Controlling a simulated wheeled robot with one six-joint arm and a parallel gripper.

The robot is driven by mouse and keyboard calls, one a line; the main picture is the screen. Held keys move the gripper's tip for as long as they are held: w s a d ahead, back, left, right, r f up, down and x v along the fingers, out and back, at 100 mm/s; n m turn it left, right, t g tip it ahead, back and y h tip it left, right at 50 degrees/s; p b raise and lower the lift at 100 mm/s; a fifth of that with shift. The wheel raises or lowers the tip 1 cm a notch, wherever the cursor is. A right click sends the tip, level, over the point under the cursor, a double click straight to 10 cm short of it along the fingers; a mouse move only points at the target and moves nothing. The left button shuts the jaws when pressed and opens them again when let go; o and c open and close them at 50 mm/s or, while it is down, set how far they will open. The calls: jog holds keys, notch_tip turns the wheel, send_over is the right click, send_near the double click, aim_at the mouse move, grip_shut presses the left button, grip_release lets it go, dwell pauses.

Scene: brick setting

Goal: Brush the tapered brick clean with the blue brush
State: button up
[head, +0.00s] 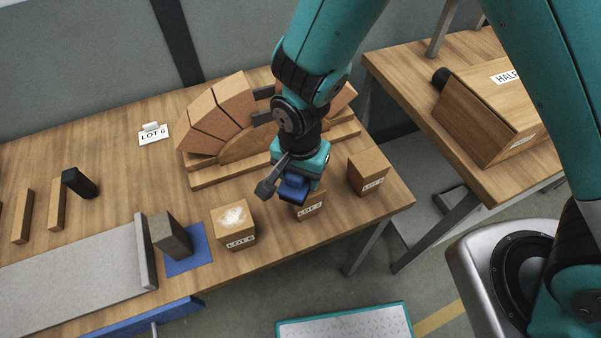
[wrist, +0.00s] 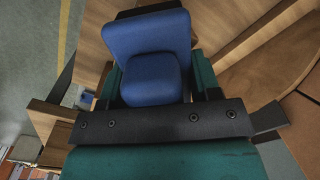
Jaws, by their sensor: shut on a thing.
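My gripper (head: 297,174) is shut on the blue brush (head: 293,189), above the front right part of the table. The brush fills the space between the fingers in the wrist view (wrist: 150,45); I cannot make out its bristles. Below it, partly hidden, is a labelled tan block (head: 310,208). To its left stands a tan block (head: 247,226) with a white dusty patch on top and a lot label in front. A dark grey block (head: 172,238) stands on a blue mat (head: 201,247) further left. I cannot tell for certain which of these is the tapered brick.
An arch of tan wedge bricks (head: 221,112) stands behind my gripper on a wooden base. Another labelled block (head: 368,171) is to the right. A grey slab (head: 80,285) with a raised end lies at left. A second table (head: 415,65) carries a wooden box (head: 490,115).

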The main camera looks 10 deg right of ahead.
jog(key=shift+w+a+r, duration=0.15)
jog(key=shift+w, duration=0.25)
jog(key=shift+w+r+p, duration=0.2)
jog(key=shift+r+p, duration=0.15)
jog(key=shift+p, duration=0.1)
jog(key=shift+s+r+p, duration=0.2)
jog(key=shift+r+p, duration=0.45)
jog(key=shift+r, duration=0.5)
notch_tip(320, 180, up, 5)
jog(key=p, duration=0.4)
jog(key=shift+f, duration=0.1)
jog(key=shift+f, duration=0.1)
